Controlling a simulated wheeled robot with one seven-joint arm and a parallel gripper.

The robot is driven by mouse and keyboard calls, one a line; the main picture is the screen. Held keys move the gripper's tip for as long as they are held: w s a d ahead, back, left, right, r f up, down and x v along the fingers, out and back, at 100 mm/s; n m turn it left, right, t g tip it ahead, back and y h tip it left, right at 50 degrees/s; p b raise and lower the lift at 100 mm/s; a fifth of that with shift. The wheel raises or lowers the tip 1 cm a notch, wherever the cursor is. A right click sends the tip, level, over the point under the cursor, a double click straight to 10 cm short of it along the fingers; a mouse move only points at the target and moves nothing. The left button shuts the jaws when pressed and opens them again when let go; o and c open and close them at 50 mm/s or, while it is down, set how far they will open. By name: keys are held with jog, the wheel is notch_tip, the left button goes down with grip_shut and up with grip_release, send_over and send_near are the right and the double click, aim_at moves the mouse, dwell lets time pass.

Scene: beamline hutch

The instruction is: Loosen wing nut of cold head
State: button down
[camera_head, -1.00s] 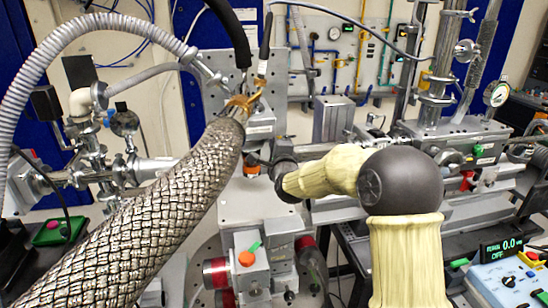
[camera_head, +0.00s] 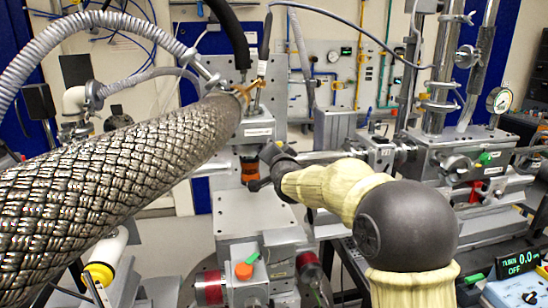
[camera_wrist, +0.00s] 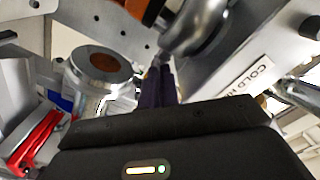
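The cold head block (camera_head: 257,130) is the light grey labelled body in the middle of the head view, at the end of the thick braided hose. Its "COLD H…" label (camera_wrist: 262,75) shows in the wrist view, partly cut off by my gripper body. My gripper (camera_head: 264,172) is small and dark in the head view, close to the front of an orange-brown ring below the block. In the wrist view its dark fingers (camera_wrist: 160,82) lie close together beside the labelled block.
The braided hose (camera_head: 120,165) crosses the left of the head view. Below the ring stands a grey unit with an orange knob (camera_head: 243,271). A metal beam assembly (camera_head: 460,155) fills the right. In the wrist view a round metal flange (camera_wrist: 95,70) and a red part (camera_wrist: 35,140) are at left.

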jog(key=shift+a+r+n+b, duration=0.1)
jog(key=shift+n+b, duration=0.45)
jog(key=shift+n, duration=1.2)
jog(key=shift+a+n+b, duration=0.1)
jog(key=shift+n+b, duration=0.45)
jog(key=shift+n, duration=1.2)
jog(key=shift+d, duration=0.1)
jog(key=c, duration=2.1)
grip_release()
jog(key=o, duration=0.5)
jog(key=shift+c, duration=0.2)
